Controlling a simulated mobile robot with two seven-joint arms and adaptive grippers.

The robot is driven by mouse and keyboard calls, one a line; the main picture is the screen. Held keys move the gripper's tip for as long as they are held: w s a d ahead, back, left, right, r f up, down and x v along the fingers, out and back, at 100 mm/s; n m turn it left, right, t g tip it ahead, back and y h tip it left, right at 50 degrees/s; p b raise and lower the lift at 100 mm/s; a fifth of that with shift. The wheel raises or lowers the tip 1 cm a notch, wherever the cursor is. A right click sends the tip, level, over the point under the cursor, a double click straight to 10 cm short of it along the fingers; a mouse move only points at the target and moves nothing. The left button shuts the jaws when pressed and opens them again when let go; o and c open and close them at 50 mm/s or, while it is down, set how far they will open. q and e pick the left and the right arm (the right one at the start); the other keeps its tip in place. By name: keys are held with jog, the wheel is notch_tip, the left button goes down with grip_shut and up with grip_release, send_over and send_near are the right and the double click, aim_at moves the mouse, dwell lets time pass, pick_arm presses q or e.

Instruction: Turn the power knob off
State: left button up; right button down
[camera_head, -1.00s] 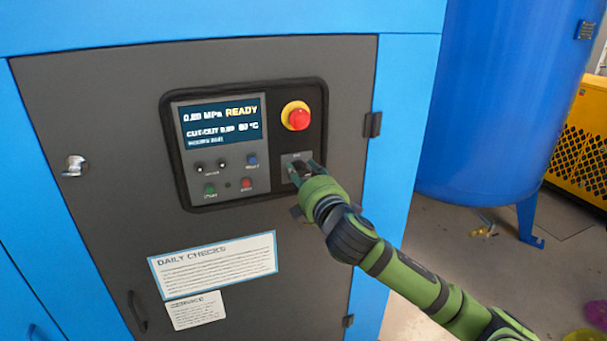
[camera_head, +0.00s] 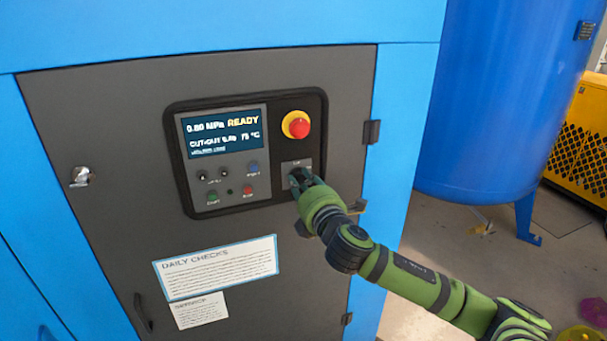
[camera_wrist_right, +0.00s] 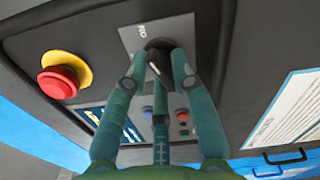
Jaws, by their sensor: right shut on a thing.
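The power knob (camera_wrist_right: 157,48) is a dark round knob on a light grey plate (camera_wrist_right: 133,38), low on the right of the black control panel (camera_head: 262,106). In the head view the knob is mostly hidden behind my right gripper (camera_head: 299,176). In the right wrist view my right gripper (camera_wrist_right: 158,70) has its green fingers closed around the knob. The display (camera_head: 224,134) reads READY. My left gripper is in neither view.
A red emergency stop button (camera_head: 299,127) on a yellow collar sits just above the knob. Small buttons (camera_head: 248,190) lie to the left. A door hinge (camera_head: 371,132) is at right. A blue tank (camera_head: 500,110) stands beyond the cabinet.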

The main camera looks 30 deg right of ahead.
jog(key=n+p, duration=0.1)
jog(key=n, duration=0.1)
jog(key=r+n+p, duration=0.1)
jog(key=n+p, duration=0.4)
jog(key=shift+n, duration=0.3)
jog(key=n+p, duration=0.1)
jog(key=n, duration=0.1)
jog(key=n+p, duration=0.2)
jog(key=shift+w+a+f, duration=0.1)
jog(key=shift+f, duration=0.1)
jog(key=shift+f+n+p, duration=0.2)
jog(key=shift+n+p, duration=0.7)
jog(key=shift+n, duration=0.2)
jog(key=shift+f, duration=0.1)
jog(key=c, duration=1.3)
grip_release()
jog(key=shift+c, duration=0.2)
jog(key=shift+o, duration=0.8)
jog(key=shift+a, duration=0.15)
